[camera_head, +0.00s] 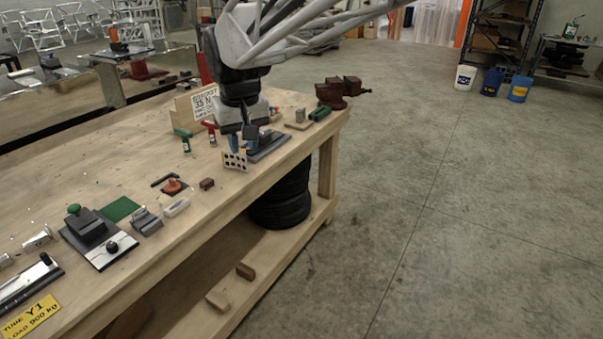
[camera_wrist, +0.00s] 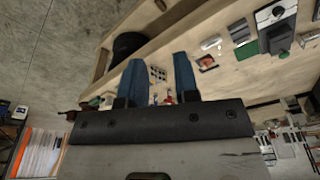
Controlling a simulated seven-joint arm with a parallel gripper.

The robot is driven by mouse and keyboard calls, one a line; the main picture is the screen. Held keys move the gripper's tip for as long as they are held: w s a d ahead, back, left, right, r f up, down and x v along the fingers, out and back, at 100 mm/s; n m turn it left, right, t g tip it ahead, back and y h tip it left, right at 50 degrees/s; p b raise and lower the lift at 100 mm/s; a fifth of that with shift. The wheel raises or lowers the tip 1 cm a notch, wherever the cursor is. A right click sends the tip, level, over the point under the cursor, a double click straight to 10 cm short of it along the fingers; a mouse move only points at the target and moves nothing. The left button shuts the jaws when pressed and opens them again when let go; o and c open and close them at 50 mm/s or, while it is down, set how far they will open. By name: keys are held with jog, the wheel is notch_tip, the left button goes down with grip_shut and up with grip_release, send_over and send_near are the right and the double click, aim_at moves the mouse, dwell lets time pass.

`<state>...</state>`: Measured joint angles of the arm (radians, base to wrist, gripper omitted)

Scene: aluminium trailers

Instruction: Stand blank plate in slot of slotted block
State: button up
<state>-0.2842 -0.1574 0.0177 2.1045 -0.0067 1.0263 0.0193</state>
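My gripper (camera_head: 242,141) hangs over the far part of the wooden bench, its blue fingers pointing down. In the wrist view my gripper (camera_wrist: 157,62) has its two blue fingers spread apart, with nothing visibly clamped between them. A pale plate with dark square holes (camera_head: 234,160) stands just in front of and below the fingers; it also shows in the gap between them in the wrist view (camera_wrist: 157,75). A long grey block (camera_head: 270,146) lies beside the gripper; I cannot tell whether it has the slot. I cannot pick out a blank plate for sure.
A smaller grey block (camera_head: 146,221) and white tray (camera_head: 176,207) lie nearer on the bench. A brown vise (camera_head: 335,92) is at the far corner. Bare wood (camera_head: 100,170) lies left.

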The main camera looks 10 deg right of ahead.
jog(key=s+d+f+m, duration=0.1)
jog(key=s+d+f, duration=0.2)
jog(key=s+d, duration=0.2)
jog(key=s+d+f+m, duration=0.1)
jog(key=s+d+f, duration=0.2)
jog(key=s+d, duration=0.3)
jog(key=s+d+f+m, duration=0.1)
jog(key=s+d+f, duration=0.2)
jog(key=s, duration=1.1)
jog(key=shift+d+t+h, duration=0.3)
jog(key=shift+d+t, duration=0.1)
jog(key=shift+d, duration=0.75)
jog(key=shift+s, duration=0.1)
jog(key=shift+o, duration=0.5)
